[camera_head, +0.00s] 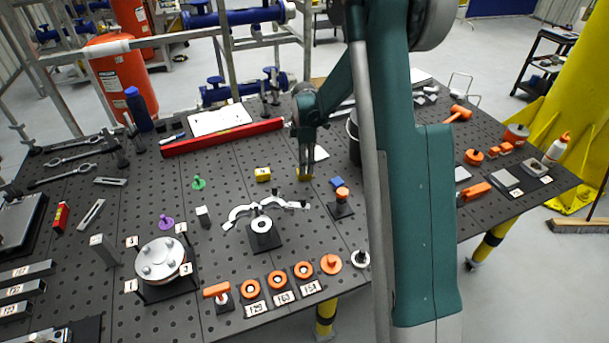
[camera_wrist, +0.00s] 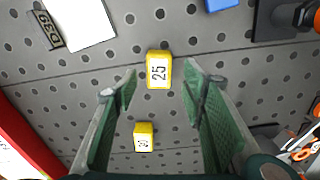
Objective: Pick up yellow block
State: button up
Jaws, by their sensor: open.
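Two yellow blocks lie on the perforated table. One yellow block (camera_head: 305,174), marked 25 in the wrist view (camera_wrist: 159,70), is below my gripper and partly covered by it in the head view. The other yellow block (camera_head: 263,174) is to its left; it also shows lower in the wrist view (camera_wrist: 143,137), with a mark that is hard to read. My gripper (camera_wrist: 161,76) points down with its green fingers apart. In the wrist view the block marked 25 appears between the fingertips, with a gap on each side.
A blue block (camera_head: 337,183) and an orange-topped piece on a stand (camera_head: 342,195) are to the right. A curved metal part on a black stand (camera_head: 264,240) is in front. A long red bar (camera_head: 222,137) and a white sheet (camera_head: 220,119) lie behind. Bare table surrounds the blocks.

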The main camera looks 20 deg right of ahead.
jog(key=shift+f, duration=0.1)
jog(key=shift+w+f, duration=0.1)
jog(key=shift+f, duration=2.4)
jog(key=c, duration=1)
jog(key=shift+r, duration=0.15)
jog(key=shift+r, duration=4.9)
